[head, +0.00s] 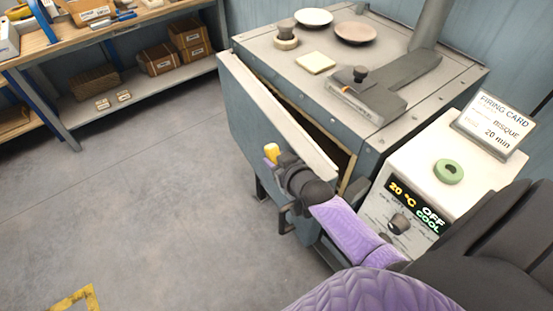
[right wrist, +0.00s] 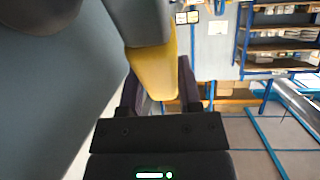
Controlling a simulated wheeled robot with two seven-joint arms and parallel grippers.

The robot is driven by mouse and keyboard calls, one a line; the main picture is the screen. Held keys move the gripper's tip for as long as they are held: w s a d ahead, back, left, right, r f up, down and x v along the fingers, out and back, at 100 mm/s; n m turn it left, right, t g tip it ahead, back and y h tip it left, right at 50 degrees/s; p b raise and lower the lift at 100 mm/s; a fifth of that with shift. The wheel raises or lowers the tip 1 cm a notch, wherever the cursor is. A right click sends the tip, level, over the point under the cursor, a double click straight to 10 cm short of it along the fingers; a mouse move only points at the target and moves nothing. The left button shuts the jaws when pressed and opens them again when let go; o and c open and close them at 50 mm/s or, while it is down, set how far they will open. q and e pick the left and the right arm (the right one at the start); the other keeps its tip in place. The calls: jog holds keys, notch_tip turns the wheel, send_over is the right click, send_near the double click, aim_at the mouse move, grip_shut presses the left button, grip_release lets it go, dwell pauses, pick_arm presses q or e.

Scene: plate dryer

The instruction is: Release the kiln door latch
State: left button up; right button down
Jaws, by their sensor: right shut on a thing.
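The kiln (head: 300,80) is a blue-grey box with a pale top. Its door (head: 250,110) stands ajar, with a dark gap along its right edge. The latch handle (head: 271,151) has a yellow grip on the outer face of the door, near the free edge. My right gripper (head: 279,160) is shut on this handle, and its body hides part of the latch. In the right wrist view the yellow handle (right wrist: 155,73) lies between the two dark fingers, beside the grey door face. My left gripper is not in view.
A control box (head: 400,195) with a display reading 20 °C, OFF and COOL stands right of the kiln, with a green ring and a firing card (head: 493,122) on it. Plates and a grey tool sit on the kiln top. Shelves stand at left; the floor before the door is clear.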

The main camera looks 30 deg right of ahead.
jog(key=shift+s+t+b, duration=0.3)
jog(key=shift+s+t, duration=0.05)
jog(key=shift+t, duration=0.05)
jog(key=shift+s+r+t, duration=0.35)
jog(key=shift+s+t, duration=0.05)
jog(key=shift+t, duration=0.2)
jog(key=shift+c, duration=1.4)
grip_release()
jog(key=shift+r, duration=0.1)
jog(key=v, duration=1)
jog(key=shift+p, duration=0.45)
